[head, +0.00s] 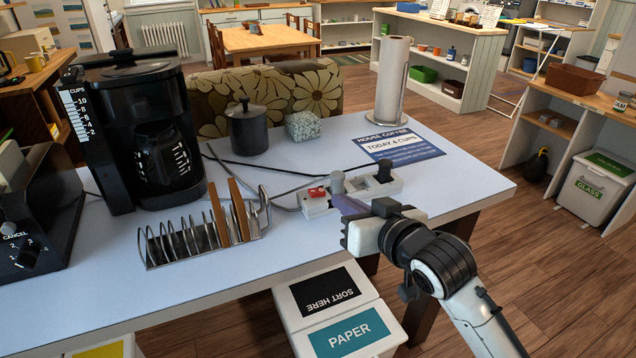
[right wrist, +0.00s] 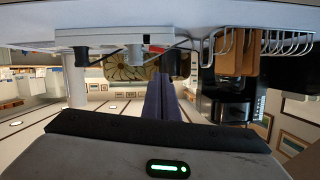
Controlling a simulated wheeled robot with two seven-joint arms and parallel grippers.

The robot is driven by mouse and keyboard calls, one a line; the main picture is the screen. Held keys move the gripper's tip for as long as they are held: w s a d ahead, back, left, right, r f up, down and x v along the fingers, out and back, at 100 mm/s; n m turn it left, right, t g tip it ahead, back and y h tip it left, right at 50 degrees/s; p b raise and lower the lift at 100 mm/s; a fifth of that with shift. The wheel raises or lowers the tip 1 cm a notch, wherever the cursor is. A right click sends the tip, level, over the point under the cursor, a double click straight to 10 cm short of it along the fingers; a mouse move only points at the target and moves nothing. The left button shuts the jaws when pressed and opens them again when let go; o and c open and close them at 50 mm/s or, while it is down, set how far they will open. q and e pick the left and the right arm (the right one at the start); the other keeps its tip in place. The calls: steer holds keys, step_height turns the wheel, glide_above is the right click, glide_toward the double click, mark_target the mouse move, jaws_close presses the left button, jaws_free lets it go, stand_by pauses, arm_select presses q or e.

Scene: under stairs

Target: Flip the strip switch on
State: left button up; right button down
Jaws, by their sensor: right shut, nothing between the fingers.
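The white power strip (head: 365,192) lies on the pale blue tabletop, with a grey plug (head: 338,183) and a black plug (head: 384,172) in it. Its red switch (head: 317,192) is at the left end; I cannot tell which way it is set. My right gripper (head: 347,204) is shut and empty, its purple fingers just in front of the strip, right of the switch. Whether they touch the strip is unclear. The right wrist view is upside down and shows the strip (right wrist: 105,37) and the fingers (right wrist: 160,100). My left gripper is out of view.
A metal toast rack (head: 185,243) with toast stands left of the strip, and a black coffee maker (head: 135,130) behind it. Cables run behind the rack. A blue sign (head: 402,146) and paper towel roll (head: 392,85) are behind the strip. The tabletop right of the strip is clear.

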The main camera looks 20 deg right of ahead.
steer(key=shift+w+d+r+t, duration=0.1)
steer(key=shift+w+r+t, duration=0.1)
steer(key=shift+r, duration=0.45)
steer(key=shift+w+d+r+t, duration=0.1)
steer(key=shift+w+r, duration=0.1)
steer(key=shift+r, duration=0.4)
steer(key=shift+w, duration=0.1)
glide_above(318, 204)
steer(key=shift+d+f+p, duration=0.15)
steer(key=shift+f+p, duration=0.05)
steer(key=shift+f, duration=0.4)
steer(key=shift+d+f+p, duration=0.15)
steer(key=shift+f+p, duration=0.05)
steer(key=shift+f, duration=0.35)
steer(key=f, duration=0.2)
steer(key=shift+a+f, duration=0.2)
steer(key=shift+f, duration=0.2)
steer(key=shift+a+f, duration=0.15)
steer(key=shift+f, duration=0.55)
